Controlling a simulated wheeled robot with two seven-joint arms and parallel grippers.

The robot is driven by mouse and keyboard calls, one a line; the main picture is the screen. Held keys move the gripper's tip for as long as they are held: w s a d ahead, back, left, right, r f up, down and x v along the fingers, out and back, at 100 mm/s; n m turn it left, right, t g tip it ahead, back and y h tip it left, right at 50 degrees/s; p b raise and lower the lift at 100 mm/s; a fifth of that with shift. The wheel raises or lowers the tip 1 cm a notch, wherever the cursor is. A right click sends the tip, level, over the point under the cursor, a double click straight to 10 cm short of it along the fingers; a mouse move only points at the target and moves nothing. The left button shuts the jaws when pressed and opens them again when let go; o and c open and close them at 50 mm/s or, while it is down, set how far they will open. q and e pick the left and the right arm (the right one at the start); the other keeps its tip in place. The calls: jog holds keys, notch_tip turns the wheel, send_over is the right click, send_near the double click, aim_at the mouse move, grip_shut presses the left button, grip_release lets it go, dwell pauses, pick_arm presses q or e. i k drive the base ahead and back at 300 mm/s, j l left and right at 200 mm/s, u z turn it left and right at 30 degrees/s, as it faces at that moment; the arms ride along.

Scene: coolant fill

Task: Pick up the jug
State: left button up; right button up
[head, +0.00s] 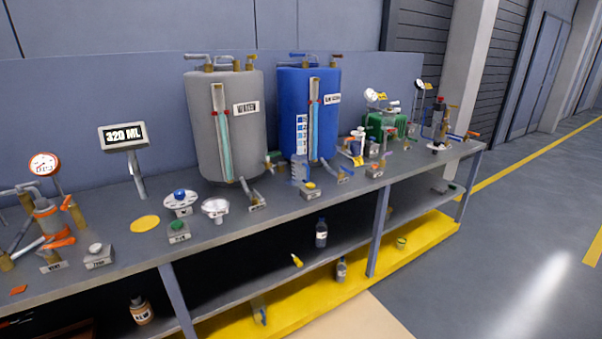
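No object is plainly readable as a jug. The likeliest is a blue-grey upright vessel with a white and blue graduated strip (301,136), standing on the bench (235,228) in front of the blue tank (292,88). Its handle and opening are too small to make out. Neither of my grippers shows in the head view.
A grey tank (200,125) stands left of the blue tank. A display reading 320 ML (124,135) stands further left, near a yellow disc (145,223). Valves and small labelled blocks crowd the bench front. Bottles, including a dark one (321,234), stand on the lower shelf.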

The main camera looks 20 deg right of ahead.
aim_at(300, 169)
jog(key=i+l, duration=0.15)
jog(key=l, duration=0.25)
jog(key=i+l+u, duration=0.1)
jog(key=l, duration=0.3)
jog(key=i+l, duration=0.2)
jog(key=l, duration=0.2)
jog(key=i+l+u, duration=0.1)
jog(key=l, duration=0.3)
jog(key=i+l, duration=0.15)
jog(key=l, duration=0.25)
